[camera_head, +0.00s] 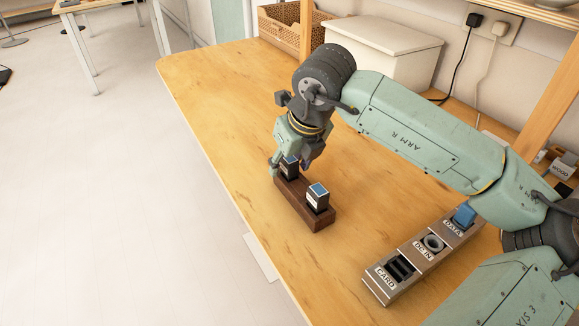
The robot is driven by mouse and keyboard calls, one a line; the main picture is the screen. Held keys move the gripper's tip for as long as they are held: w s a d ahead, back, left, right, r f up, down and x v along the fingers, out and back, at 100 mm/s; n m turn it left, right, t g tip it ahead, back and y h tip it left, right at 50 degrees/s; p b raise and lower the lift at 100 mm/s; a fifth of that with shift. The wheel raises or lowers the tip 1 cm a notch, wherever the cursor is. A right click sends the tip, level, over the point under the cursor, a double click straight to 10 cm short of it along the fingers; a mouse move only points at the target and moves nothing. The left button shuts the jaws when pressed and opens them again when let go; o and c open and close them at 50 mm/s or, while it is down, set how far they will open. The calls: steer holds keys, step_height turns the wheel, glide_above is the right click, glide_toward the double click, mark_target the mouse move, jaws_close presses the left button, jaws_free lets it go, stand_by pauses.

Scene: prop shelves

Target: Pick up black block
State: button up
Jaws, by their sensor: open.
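A dark brown wooden base (300,215) lies on the table and holds two small black blocks with bluish tops and pale labels. The nearer black block (318,200) stands upright at the base's front end, clear of my gripper. The farther black block (289,169) stands at the back end, partly hidden by my gripper. My gripper (290,164) points down over the farther block with its fingers apart, one to each side of it. I cannot tell whether the fingers touch it.
A grey panel (409,268) with sockets labelled CARD, DC IN and DATA lies right of the base; a blue plug sits at DATA. A white box (385,48) and woven basket (280,27) stand behind. The wooden table (215,90) is clear on the left.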

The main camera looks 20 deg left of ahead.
jaws_close()
stand_by(0.6)
